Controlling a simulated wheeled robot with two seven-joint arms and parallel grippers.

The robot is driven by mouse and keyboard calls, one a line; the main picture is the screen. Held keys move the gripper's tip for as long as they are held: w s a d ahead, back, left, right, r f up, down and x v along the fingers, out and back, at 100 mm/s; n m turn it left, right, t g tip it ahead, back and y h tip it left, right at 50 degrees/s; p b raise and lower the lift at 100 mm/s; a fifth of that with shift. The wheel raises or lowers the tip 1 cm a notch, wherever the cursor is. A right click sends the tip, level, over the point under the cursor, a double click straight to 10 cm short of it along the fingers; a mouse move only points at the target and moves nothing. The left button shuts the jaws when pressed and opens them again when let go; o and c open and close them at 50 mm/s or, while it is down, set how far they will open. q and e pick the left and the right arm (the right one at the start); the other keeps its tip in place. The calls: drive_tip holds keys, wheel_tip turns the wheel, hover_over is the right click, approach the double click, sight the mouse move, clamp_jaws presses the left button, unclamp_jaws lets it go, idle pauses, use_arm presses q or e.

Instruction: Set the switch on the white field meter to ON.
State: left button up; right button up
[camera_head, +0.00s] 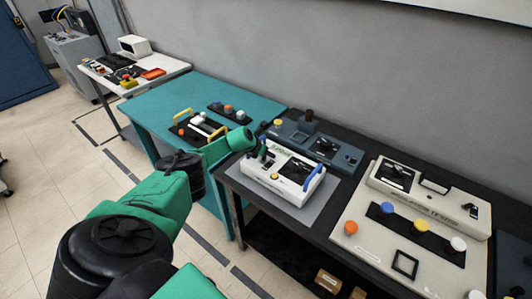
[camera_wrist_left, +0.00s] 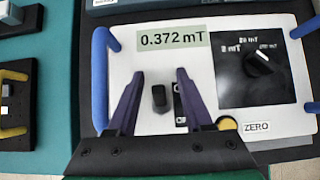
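The white field meter (camera_head: 282,190) stands on a grey mat on the dark table, with blue side handles. In the left wrist view the meter (camera_wrist_left: 150,60) shows a display (camera_wrist_left: 173,39) reading 0.372 mT. A small black switch (camera_wrist_left: 159,98) is on its panel, beside a dark label plate (camera_wrist_left: 179,104) whose text I cannot read. My left gripper (camera_wrist_left: 160,74) is open, its two fingers on either side of the switch in the picture; contact cannot be told. In the head view the left gripper (camera_head: 265,150) is at the meter's left part. My right gripper is not in view.
A range knob (camera_wrist_left: 258,63) and a yellow ZERO button (camera_wrist_left: 228,123) are on the meter's right side. A blue-grey device (camera_head: 325,148) stands behind. A large beige coil tester (camera_head: 370,215) is to the right. A teal table (camera_head: 160,100) with a black yellow-handled tray is left.

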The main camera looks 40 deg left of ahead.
sight(261, 164)
use_arm(q)
drive_tip(key=shift+s+a+r+p, duration=0.1)
drive_tip(key=shift+r+p, duration=0.2)
drive_tip(key=shift+p, duration=0.05)
drive_tip(key=p+v, duration=0.3)
drive_tip(key=v, duration=0.2)
drive_tip(key=shift+s+r+p, duration=0.15)
drive_tip(key=shift+r+p, duration=0.05)
drive_tip(key=shift+p, duration=0.15)
drive_tip(key=v, duration=0.8)
drive_tip(key=shift+s+b, duration=0.25)
drive_tip(key=shift+b, duration=0.15)
drive_tip(key=shift+w, duration=0.1)
